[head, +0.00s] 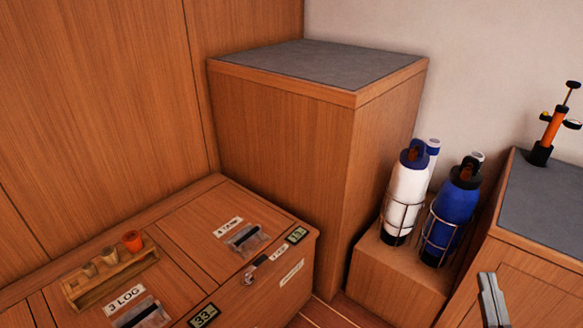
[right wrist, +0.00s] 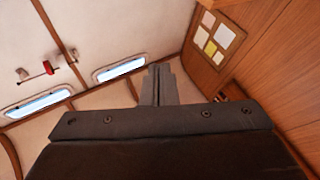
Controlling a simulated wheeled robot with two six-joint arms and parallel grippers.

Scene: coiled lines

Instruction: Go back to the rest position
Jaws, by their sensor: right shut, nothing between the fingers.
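My right gripper (head: 493,300) shows at the lower right of the head view, its fingers together and pointing up, with nothing held. It also shows in the right wrist view (right wrist: 160,85), where the closed fingers stand up past the dark gripper body against the wall. In the head view it is in front of the wooden cabinet at the right, apart from the bottles as far as I can see. My left gripper is not in either view.
A wooden chest (head: 190,225) with labels and a small rack (head: 100,283) fills the lower left. A tall grey-topped cabinet (head: 310,65) stands behind. A white bottle (head: 408,185) and a blue bottle (head: 452,212) sit in wire holders. An orange pump-like item (head: 552,128) stands on the right counter (head: 545,205).

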